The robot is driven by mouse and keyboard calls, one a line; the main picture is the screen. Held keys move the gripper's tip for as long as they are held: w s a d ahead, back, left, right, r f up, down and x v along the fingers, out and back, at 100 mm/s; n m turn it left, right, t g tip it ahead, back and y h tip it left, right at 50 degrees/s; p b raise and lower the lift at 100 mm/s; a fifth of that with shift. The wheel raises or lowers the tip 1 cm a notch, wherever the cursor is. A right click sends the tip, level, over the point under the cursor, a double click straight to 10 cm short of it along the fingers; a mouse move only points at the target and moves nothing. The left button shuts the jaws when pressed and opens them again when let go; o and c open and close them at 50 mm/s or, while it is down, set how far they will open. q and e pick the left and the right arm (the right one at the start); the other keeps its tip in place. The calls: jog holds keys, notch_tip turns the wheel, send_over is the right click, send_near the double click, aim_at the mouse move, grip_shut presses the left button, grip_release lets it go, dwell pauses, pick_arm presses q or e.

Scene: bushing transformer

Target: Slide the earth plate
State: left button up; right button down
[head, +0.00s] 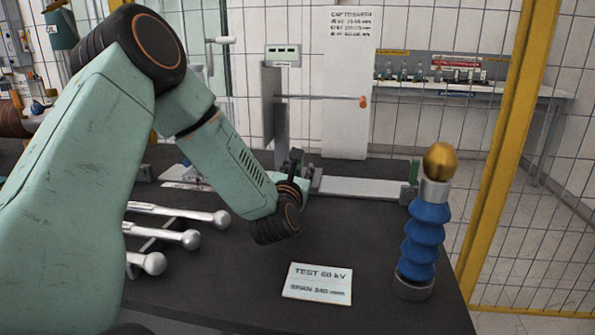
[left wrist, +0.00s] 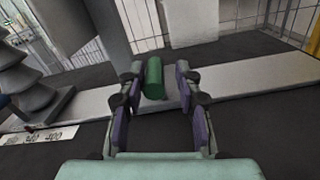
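The earth plate (head: 271,105) is a grey upright plate at the back of the black table, with a thin rod and orange tip reaching right. A pale flat rail (head: 360,188) runs along the table at its foot. My left gripper (head: 293,165) is low at the rail, partly hidden by its own wrist. In the left wrist view its fingers (left wrist: 157,75) are apart, on either side of a green cylindrical handle (left wrist: 154,76). A gap shows between the handle and the right finger; contact on the left cannot be told. My right gripper is out of view.
A blue ribbed bushing with a gold ball (head: 425,225) stands at the table's right edge. A white card (head: 317,283) reading "TEST 60 kV" lies in front. Several ball-ended silver rods (head: 185,238) lie at left. A yellow cage post (head: 505,150) rises at right.

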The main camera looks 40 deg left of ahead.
pick_arm(q)
jog(key=shift+o, duration=0.6)
jog(key=shift+s+a, duration=0.1)
jog(key=shift+s, duration=0.05)
jog(key=shift+s+d+f, duration=0.1)
jog(key=shift+s+d, duration=0.2)
jog(key=shift+s, duration=0.1)
jog(key=v, duration=0.9)
jog(key=shift+s+d, duration=0.1)
jog(key=shift+s, duration=0.2)
jog(key=shift+v, duration=0.75)
